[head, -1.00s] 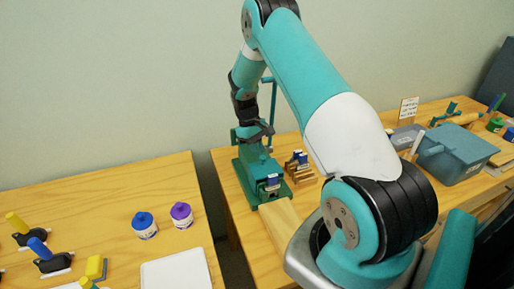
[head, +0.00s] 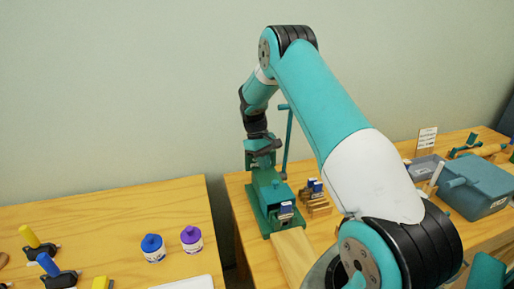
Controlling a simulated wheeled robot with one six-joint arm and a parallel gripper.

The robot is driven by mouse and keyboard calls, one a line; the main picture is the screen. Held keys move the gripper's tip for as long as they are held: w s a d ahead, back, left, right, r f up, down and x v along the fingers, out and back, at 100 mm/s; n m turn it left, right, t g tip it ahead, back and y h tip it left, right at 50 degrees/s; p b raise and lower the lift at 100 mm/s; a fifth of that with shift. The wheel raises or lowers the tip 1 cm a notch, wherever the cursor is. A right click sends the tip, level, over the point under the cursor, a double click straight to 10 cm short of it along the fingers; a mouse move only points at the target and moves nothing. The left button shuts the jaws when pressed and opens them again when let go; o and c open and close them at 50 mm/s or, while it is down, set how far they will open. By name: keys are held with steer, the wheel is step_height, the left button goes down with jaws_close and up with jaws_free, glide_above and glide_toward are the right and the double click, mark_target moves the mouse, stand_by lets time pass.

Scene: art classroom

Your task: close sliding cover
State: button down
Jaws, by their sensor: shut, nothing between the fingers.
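A blue-grey box (head: 490,207) with a teal-blue cover (head: 485,174) stands on the right table. The cover has a round handle (head: 456,183) on its left. A grey open tray-like part (head: 424,168) shows just left of the cover; I cannot tell whether it belongs to the same box. My gripper (head: 263,146) is shut and empty.
A tall teal lever (head: 288,140) rises beside the stand. Small blue-topped pieces on a wooden rack (head: 316,204) stand to its right. A sign (head: 427,139) is at the back. The left table holds a blue-capped bottle (head: 153,248) and a purple-capped bottle (head: 191,240). A gap separates the tables.

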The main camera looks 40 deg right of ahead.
steer(key=a+b+v, duration=0.1)
steer(key=v, duration=0.5)
steer(key=b, duration=0.3)
glide_toward(272, 186)
steer(key=w+f, duration=0.2)
steer(key=f, duration=0.1)
steer(key=shift+w+a+f, duration=0.1)
steer(key=shift+a+f, duration=0.05)
steer(key=shift+f, duration=0.1)
steer(key=s, duration=0.3)
steer(key=shift+f+p, duration=0.3)
steer(key=shift+p, duration=0.05)
steer(key=shift+s+f, duration=0.2)
steer(key=shift+s, duration=0.25)
